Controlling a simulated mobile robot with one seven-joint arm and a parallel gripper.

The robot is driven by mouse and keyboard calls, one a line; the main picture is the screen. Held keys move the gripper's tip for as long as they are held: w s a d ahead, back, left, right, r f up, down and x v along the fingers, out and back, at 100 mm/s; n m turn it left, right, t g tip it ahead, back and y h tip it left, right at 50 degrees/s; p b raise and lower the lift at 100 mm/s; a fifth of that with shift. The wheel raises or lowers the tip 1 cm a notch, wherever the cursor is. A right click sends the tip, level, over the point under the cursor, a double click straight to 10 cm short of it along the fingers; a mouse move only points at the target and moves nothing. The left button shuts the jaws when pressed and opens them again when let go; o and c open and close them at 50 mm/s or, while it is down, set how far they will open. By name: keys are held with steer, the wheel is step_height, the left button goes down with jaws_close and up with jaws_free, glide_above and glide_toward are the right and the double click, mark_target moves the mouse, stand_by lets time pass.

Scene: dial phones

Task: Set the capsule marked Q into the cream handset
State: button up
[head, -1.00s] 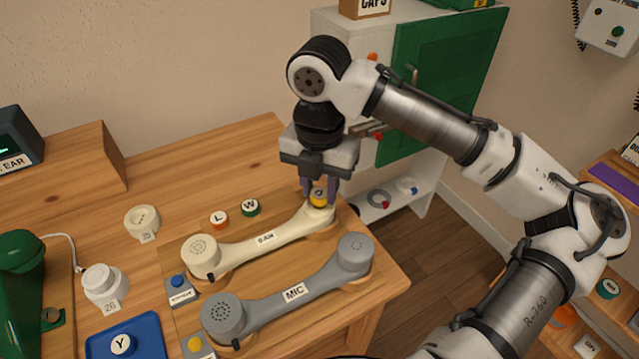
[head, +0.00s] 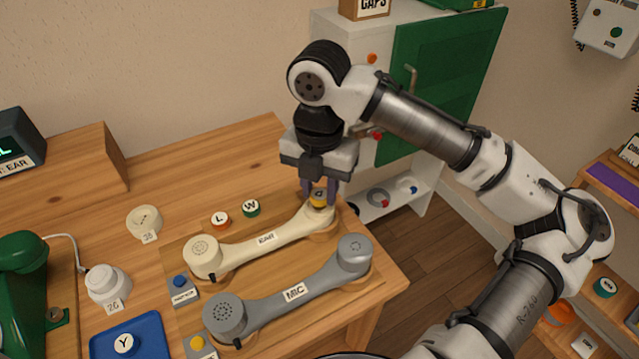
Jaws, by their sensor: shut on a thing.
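The cream handset (head: 262,243) lies on the wooden table, with a round perforated end at the left and its other end at the right under my gripper. My gripper (head: 319,197) points down and is shut on a yellow-sided capsule (head: 319,198) at the right end of the cream handset. The capsule's top mark is too small and covered to read. It appears to be at the opening of that end; I cannot tell how deep it sits.
A grey handset (head: 290,292) lies in front. Orange capsule L (head: 220,220) and green capsule W (head: 251,208) stand behind the cream handset. Capsule Y (head: 123,344) is on a blue tray (head: 151,327). Cream caps (head: 144,221) lie left.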

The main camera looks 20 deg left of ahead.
steer(key=shift+f+b, duration=0.3)
steer(key=shift+f, duration=0.25)
stand_by(0.4)
steer(key=o, duration=1)
steer(key=shift+c, duration=0.2)
steer(key=shift+r, duration=0.1)
step_height(320, 180, up, 14)
steer(key=p, duration=0.1)
steer(key=shift+f, duration=0.25)
